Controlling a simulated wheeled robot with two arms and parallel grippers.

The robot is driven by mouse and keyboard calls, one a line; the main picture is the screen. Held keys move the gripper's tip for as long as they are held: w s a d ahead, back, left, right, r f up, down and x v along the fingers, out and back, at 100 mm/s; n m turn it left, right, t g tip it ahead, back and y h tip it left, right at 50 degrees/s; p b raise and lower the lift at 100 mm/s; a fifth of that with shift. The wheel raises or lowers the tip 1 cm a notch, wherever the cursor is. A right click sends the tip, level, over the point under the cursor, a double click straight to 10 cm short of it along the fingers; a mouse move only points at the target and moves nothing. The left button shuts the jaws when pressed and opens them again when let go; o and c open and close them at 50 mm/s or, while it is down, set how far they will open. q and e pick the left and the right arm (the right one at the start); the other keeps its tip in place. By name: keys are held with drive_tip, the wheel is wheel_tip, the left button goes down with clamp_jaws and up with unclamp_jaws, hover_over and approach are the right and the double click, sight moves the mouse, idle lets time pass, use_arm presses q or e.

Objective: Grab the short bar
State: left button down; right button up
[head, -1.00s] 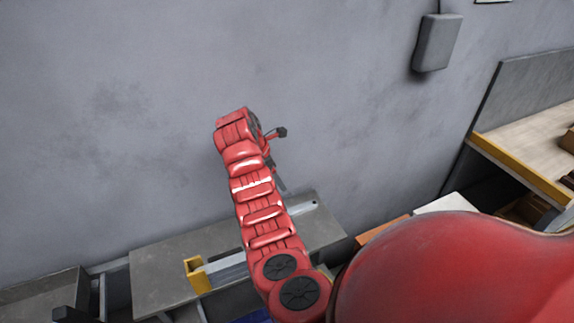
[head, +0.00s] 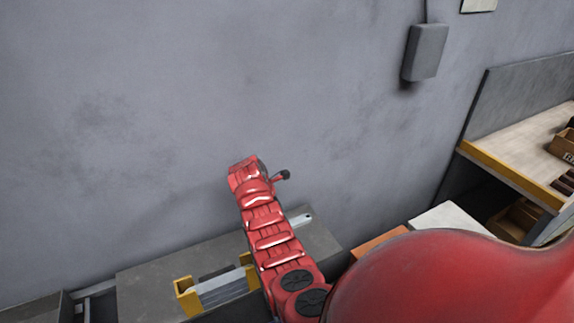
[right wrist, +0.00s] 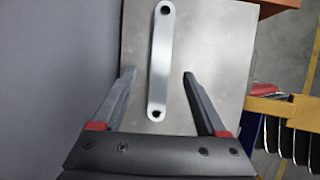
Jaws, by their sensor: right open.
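A flat silver bar (right wrist: 160,62) with a hole at each end lies on a grey metal surface (right wrist: 214,50) in the right wrist view. One end of a bar (head: 302,219) also shows in the head view, right of my right arm. My right gripper (right wrist: 158,73) is open, with one finger on each side of the bar and a gap to both. The bar is not held. In the head view my right arm hides most of the gripper. My left gripper is not in view.
A yellow rack (head: 186,298) holding metal bars stands left of my arm; yellow rack parts (right wrist: 270,106) and several bars show in the right wrist view. A grey wall (head: 150,120) rises close behind. An orange thing (head: 380,244) lies to the right.

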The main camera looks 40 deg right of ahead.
drive_tip(key=x, duration=0.2)
drive_tip(key=p+x, duration=0.1)
drive_tip(key=x, duration=0.1)
drive_tip(key=shift+a+f, duration=0.2)
drive_tip(key=shift+a, duration=0.1)
drive_tip(key=shift+d+f, duration=0.25)
drive_tip(key=shift+f, duration=0.3)
clamp_jaws()
